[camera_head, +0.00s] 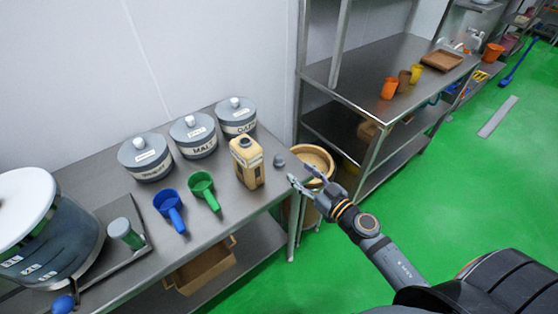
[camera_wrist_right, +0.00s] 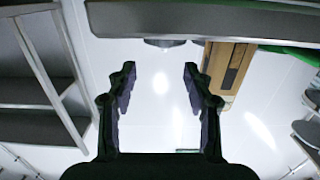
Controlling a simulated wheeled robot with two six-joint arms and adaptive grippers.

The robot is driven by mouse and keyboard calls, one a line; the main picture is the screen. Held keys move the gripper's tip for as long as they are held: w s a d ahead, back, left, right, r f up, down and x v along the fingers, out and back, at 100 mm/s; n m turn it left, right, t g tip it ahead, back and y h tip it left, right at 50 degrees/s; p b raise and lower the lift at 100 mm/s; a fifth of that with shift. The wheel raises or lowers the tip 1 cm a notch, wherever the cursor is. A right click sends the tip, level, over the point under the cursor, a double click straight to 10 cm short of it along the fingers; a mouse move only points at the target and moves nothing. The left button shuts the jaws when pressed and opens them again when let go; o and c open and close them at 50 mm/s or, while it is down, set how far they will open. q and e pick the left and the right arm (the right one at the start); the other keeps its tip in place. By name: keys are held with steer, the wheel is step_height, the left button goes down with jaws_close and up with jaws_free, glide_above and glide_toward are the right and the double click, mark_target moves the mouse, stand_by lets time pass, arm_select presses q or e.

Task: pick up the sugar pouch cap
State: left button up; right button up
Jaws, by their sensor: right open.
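A small grey rounded piece, which looks like the sugar pouch cap (camera_head: 279,161), sits on the right end of the steel table, just right of a tan labelled pouch (camera_head: 246,162). My right gripper (camera_head: 302,175) is open and empty, just right of the cap and apart from it, near the table's end. In the right wrist view, which looks upside down, the open fingers (camera_wrist_right: 159,88) have nothing between them. The tan pouch (camera_wrist_right: 226,65) shows beyond them at the upper right. A dark rounded shape beside it may be the cap (camera_wrist_right: 165,43). My left gripper is not in view.
The steel table (camera_head: 228,222) also holds three grey lidded canisters (camera_head: 193,135), a blue scoop (camera_head: 169,205), a green scoop (camera_head: 203,186) and a large drum (camera_head: 45,235). A round tan bin (camera_head: 316,156) stands beyond its end. A steel shelf rack (camera_head: 345,85) is at the right.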

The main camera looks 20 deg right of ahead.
mark_target(282, 159)
steer(key=shift+w+r, duration=0.1)
steer(key=shift+w, duration=0.1)
steer(key=p+x, duration=0.1)
steer(key=x, duration=0.3)
steer(key=shift+p, duration=0.35)
steer(key=shift+a+f+x, duration=0.1)
steer(key=shift+a+x, duration=0.05)
steer(key=shift+x, duration=0.9)
steer(key=shift+a+f+x, duration=0.15)
steer(key=shift+x, duration=0.95)
steer(key=shift+a+f+x, duration=0.1)
steer(key=shift+x, duration=0.95)
steer(key=shift+s, duration=0.25)
steer(key=shift+d+r, duration=0.1)
steer(key=shift+c, duration=0.3)
steer(key=c, duration=0.8)
